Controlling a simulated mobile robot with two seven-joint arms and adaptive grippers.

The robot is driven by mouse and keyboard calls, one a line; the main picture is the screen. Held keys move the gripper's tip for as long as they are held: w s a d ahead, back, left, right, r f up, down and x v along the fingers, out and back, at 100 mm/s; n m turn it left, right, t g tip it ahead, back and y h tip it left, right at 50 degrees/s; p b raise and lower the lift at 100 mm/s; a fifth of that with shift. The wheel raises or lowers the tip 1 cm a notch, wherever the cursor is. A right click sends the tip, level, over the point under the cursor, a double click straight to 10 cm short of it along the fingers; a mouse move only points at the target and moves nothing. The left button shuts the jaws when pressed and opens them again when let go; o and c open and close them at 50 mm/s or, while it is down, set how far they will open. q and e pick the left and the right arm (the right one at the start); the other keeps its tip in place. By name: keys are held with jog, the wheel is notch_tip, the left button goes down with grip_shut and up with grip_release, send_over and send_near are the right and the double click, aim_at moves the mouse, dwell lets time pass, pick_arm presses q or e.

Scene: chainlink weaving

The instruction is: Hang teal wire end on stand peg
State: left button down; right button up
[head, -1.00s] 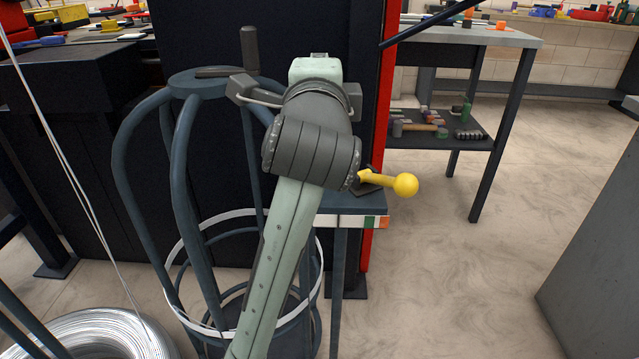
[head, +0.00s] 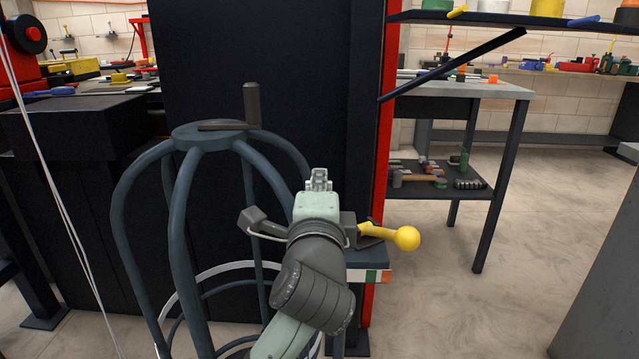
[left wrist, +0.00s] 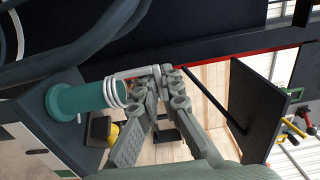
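My left gripper (head: 318,180) points away from me, in front of the small table right of the dark blue stand. In the left wrist view its fingertips (left wrist: 165,77) are close together on the thin, pale bent wire end (left wrist: 138,73). That wire end runs from pale rings around the end of a teal cylinder (left wrist: 80,100), over the small table. My gripper hides the cylinder in the head view. The stand (head: 178,215) has curved bars, a round top and an upright dark peg (head: 252,105) left of my gripper. My right gripper is out of view.
The small table (head: 372,258) carries a yellow ball-ended lever (head: 405,238) just right of my gripper. A dark cabinet with a red post (head: 391,130) stands behind. A grey bench (head: 490,88) stands at back right; floor before it is clear.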

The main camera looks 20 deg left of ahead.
pick_arm(q)
jog(key=shift+f, duration=0.1)
jog(key=c, duration=2.2)
grip_release()
jog(key=shift+f, duration=0.1)
jog(key=o, duration=0.5)
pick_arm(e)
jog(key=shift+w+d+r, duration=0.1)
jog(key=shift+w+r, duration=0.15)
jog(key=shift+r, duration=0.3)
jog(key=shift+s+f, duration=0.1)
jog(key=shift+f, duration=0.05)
